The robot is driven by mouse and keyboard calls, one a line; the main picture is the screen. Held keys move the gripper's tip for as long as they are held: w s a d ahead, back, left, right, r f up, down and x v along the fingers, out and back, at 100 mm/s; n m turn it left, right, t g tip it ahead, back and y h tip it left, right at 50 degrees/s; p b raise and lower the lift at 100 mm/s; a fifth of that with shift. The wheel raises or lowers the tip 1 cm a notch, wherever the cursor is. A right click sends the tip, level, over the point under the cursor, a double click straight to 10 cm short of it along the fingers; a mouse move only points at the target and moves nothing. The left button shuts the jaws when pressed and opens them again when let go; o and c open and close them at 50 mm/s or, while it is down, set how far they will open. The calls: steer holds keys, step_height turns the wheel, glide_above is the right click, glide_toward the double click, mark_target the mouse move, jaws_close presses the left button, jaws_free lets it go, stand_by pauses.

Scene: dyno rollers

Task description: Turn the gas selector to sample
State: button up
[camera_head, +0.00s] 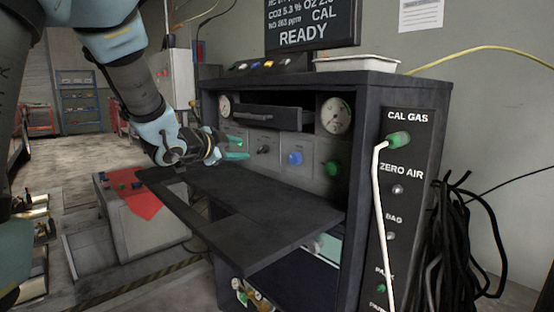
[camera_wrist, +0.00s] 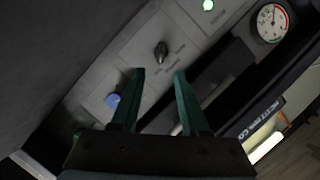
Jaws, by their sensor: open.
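A dark pointer knob (camera_head: 263,148) sits on the grey front panel of the black cabinet, left of a blue knob (camera_head: 295,158); it looks like the gas selector. In the wrist view the same dark knob (camera_wrist: 161,52) stands out from the panel, with small marks around it too blurred to read. My gripper (camera_head: 240,148) is open and empty, with its green fingers pointing at the panel just left of the knob in the head view. In the wrist view the knob shows between and beyond the fingertips (camera_wrist: 159,74), apparently touching neither.
A dark fold-out shelf (camera_head: 250,205) juts out below the panel. A handled drawer (camera_head: 265,117) and a round gauge (camera_head: 336,115) are above. A green knob (camera_head: 331,168) is at right. A white hose (camera_head: 378,200) hangs from the CAL GAS port (camera_head: 398,139).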

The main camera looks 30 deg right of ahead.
mark_target(260, 150)
steer(key=x, duration=1)
steer(key=shift+w+d+f+p, duration=0.1)
steer(key=shift+w+d+p, duration=0.1)
steer(key=shift+p, duration=0.1)
steer(key=shift+a, duration=0.1)
jaws_close()
